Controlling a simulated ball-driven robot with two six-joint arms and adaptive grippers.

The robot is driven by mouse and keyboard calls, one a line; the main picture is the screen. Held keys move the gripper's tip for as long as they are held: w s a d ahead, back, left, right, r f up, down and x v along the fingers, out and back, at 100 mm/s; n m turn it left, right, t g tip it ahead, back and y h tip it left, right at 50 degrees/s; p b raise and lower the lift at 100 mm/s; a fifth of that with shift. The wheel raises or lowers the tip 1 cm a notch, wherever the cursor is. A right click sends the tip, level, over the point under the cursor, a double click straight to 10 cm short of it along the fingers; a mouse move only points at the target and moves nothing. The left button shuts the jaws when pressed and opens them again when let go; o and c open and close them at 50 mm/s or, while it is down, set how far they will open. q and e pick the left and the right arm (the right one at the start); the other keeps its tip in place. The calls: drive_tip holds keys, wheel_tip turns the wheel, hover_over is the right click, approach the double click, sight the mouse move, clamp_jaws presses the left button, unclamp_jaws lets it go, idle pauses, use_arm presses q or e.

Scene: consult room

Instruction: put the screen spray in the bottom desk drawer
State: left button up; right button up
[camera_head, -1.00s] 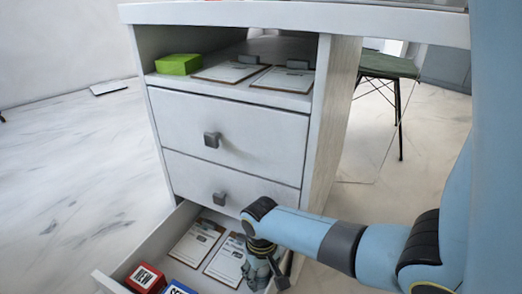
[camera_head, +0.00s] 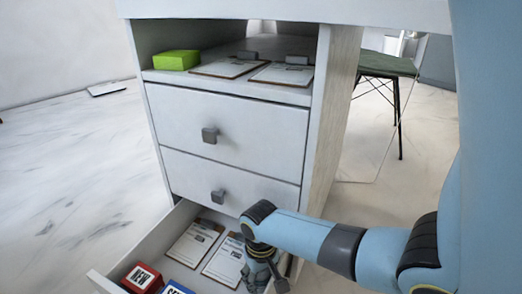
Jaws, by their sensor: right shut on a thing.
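The bottom desk drawer (camera_head: 159,238) is pulled out at the lower left, with its inside showing. My right gripper (camera_head: 258,282) reaches down into the right side of this drawer. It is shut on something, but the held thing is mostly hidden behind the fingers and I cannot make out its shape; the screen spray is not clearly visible. My left gripper is not in view.
In the drawer lie two clipboards (camera_head: 193,244) (camera_head: 226,262), a red box (camera_head: 142,277) and a blue box (camera_head: 176,288). Two closed drawers (camera_head: 250,130) sit above. The open shelf holds a green box (camera_head: 176,60) and clipboards. A chair (camera_head: 390,66) stands behind right.

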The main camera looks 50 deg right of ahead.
drive_tip(key=shift+f, duration=0.4)
drive_tip(key=o, duration=1.3)
drive_tip(key=shift+o, duration=0.2)
wheel_tip(320, 180, up, 12)
